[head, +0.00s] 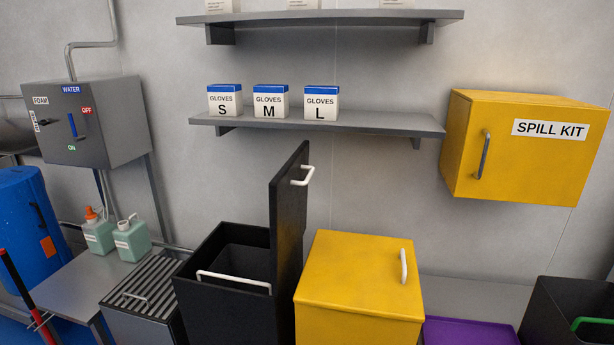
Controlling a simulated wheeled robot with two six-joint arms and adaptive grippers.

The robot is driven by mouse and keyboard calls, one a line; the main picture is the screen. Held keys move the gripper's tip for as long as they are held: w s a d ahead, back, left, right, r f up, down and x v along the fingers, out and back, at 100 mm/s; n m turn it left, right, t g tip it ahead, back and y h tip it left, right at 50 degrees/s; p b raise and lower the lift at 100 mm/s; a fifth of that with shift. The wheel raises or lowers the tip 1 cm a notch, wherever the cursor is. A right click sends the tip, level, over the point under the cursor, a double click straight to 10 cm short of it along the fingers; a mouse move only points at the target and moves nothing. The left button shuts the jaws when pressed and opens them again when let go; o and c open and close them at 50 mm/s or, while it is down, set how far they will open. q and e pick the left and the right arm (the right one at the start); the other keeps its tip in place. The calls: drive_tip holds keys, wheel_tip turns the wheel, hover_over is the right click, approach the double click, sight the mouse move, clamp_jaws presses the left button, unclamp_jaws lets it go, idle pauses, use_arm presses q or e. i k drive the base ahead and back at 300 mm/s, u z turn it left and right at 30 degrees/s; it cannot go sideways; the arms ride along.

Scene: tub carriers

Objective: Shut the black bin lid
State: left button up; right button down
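The black bin (196,290) stands at the lower middle of the head view, with its dark inside showing. Its black lid (287,220) stands open, upright along the bin's right side, next to the yellow bin. A white handle (303,177) is on the lid near its top, on the right-facing side. Another white handle (233,280) runs across the bin's front. Neither of my grippers is in view.
A closed yellow bin (350,271) stands close on the right of the lid. A grey slatted box (143,302) is on the left. A shelf (320,124) with glove boxes hangs above. A yellow spill kit cabinet (520,165) is at right; a purple lid (468,333) lies below it.

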sight(288, 189)
drive_tip(key=u, duration=0.25)
drive_tip(key=i, duration=0.8)
drive_tip(key=u, duration=0.45)
